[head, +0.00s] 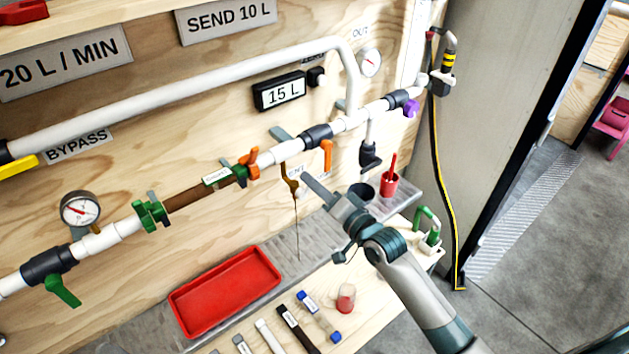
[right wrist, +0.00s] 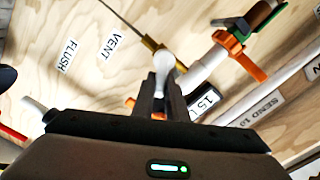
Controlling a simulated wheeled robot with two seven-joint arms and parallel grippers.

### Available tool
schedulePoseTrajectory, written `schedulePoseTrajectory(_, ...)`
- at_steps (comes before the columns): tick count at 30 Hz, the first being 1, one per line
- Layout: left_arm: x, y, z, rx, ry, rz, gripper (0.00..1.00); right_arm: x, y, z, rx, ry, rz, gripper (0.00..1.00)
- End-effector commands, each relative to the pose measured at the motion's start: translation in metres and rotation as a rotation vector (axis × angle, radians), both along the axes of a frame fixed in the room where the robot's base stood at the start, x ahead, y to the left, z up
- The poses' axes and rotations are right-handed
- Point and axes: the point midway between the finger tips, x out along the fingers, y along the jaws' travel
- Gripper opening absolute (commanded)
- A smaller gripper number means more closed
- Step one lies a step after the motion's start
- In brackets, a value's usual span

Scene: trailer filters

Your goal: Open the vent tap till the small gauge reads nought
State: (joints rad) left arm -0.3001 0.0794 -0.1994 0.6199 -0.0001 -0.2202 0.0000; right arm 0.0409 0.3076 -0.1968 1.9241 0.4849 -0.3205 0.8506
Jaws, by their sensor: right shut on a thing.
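The brass vent tap (head: 290,184) hangs under the white pipe, with a thin rod running down from it. It also shows in the right wrist view (right wrist: 151,43), near the VENT label (right wrist: 111,46). My right gripper (head: 308,181) is at the tap; in its wrist view its jaws are shut on a pale rounded piece (right wrist: 163,62) against the tap, which looks like its handle. One round gauge (head: 80,209) is at the left of the pipe and a smaller-looking one (head: 370,62) is by OUT. Their exact readings are too small to tell. My left gripper is out of view.
An orange lever (head: 327,156) is close beside my right gripper, and an orange tap (head: 249,163) is to the left. A red tray (head: 226,291) lies on the bench below.

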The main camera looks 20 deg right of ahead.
Motion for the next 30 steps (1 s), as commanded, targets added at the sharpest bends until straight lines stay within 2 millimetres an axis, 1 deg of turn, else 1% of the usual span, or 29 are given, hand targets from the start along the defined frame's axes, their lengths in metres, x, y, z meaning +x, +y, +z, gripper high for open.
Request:
schedulePoseTrajectory(1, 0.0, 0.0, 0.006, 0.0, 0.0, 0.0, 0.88, 0.0, 0.001, 0.003, -0.044, -0.013, 0.001, 0.0)
schedulePoseTrajectory(3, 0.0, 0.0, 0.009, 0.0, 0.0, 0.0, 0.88, -0.001, 0.002, 0.005, -0.105, -0.035, 0.001, 0.0)
schedulePoseTrajectory(18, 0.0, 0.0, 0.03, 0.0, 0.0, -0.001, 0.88, -0.006, 0.015, 0.015, -0.542, -0.196, 0.002, 0.0)
schedulePoseTrajectory(24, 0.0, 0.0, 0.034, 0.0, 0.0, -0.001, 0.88, -0.007, 0.02, 0.016, -0.673, -0.242, 0.001, 0.0)
schedulePoseTrajectory(30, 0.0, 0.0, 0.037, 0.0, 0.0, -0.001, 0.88, -0.008, 0.023, 0.016, -0.75, -0.27, 0.001, 0.0)
